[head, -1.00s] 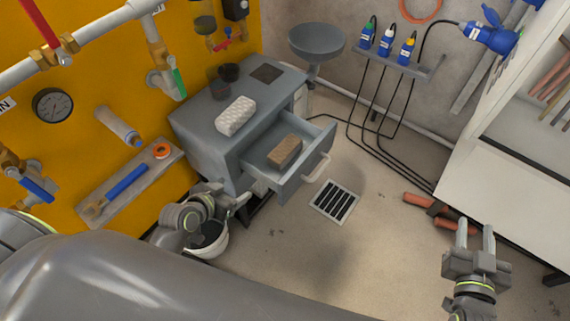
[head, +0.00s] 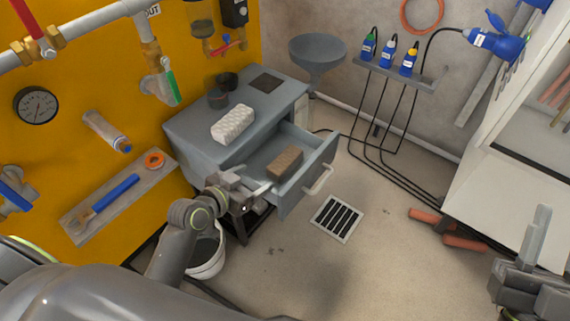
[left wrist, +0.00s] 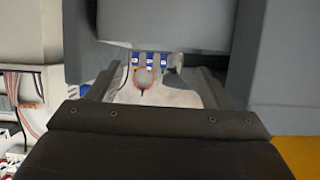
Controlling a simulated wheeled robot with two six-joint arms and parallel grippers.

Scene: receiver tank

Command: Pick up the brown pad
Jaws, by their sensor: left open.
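The brown pad (head: 285,163) is a small brown block lying in the open drawer (head: 318,182) of the grey cabinet. My left gripper (head: 250,187) is open and empty at the drawer's near left side, left of the pad and not touching it. In the left wrist view its two fingers stand apart (left wrist: 156,86), with grey surfaces around them. I cannot make out the pad in that view. My right gripper (head: 537,240) is at the right edge of the head view, far from the pad. Its finger gap is not clear.
A white textured block (head: 233,124) and dark cups (head: 218,97) stand on the cabinet top (head: 190,130). The drawer handle (head: 318,182) sticks out in front. A bucket (head: 208,255) stands below my left arm.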

